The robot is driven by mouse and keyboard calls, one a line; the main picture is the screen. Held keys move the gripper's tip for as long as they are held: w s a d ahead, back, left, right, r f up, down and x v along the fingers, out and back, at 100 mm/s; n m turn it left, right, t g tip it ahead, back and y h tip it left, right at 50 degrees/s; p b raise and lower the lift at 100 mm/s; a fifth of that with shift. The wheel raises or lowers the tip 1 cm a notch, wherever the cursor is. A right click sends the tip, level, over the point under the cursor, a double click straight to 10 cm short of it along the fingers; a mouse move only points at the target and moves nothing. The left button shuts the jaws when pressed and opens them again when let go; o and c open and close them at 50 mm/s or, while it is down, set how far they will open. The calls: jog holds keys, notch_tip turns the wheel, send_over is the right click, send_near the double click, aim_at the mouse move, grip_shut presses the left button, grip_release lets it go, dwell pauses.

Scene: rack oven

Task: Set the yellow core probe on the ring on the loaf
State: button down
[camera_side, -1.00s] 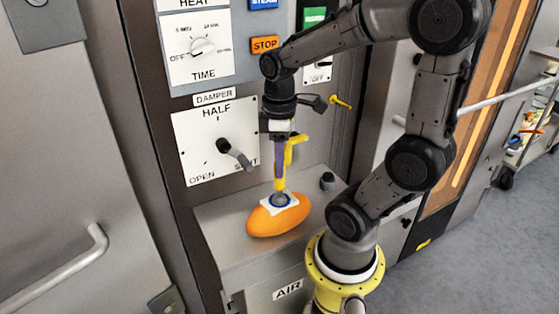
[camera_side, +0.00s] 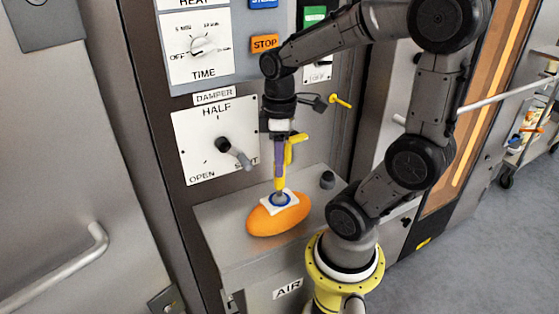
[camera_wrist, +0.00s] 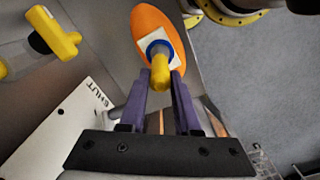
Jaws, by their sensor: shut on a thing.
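The orange loaf (camera_side: 270,222) lies on the steel shelf, and it also shows in the wrist view (camera_wrist: 148,22). A white patch with a blue ring (camera_side: 284,199) is on its top; the ring also shows in the wrist view (camera_wrist: 150,46). My gripper (camera_side: 279,172) points down over the loaf, its purple fingers shut on the yellow core probe (camera_wrist: 160,72). In the side view the probe's lower end (camera_side: 279,185) is at or just above the ring; I cannot tell whether they touch. The fingers hide part of the probe.
The damper panel (camera_side: 207,165) with its dark lever stands behind and left of the loaf. A dark knob (camera_side: 327,180) stands on the steel shelf (camera_side: 225,250) right of the loaf. A yellow-tipped lever (camera_side: 340,101) sticks out from the wall behind my gripper.

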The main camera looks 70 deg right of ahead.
jog(key=shift+r, duration=4)
jog(key=shift+a, duration=0.1)
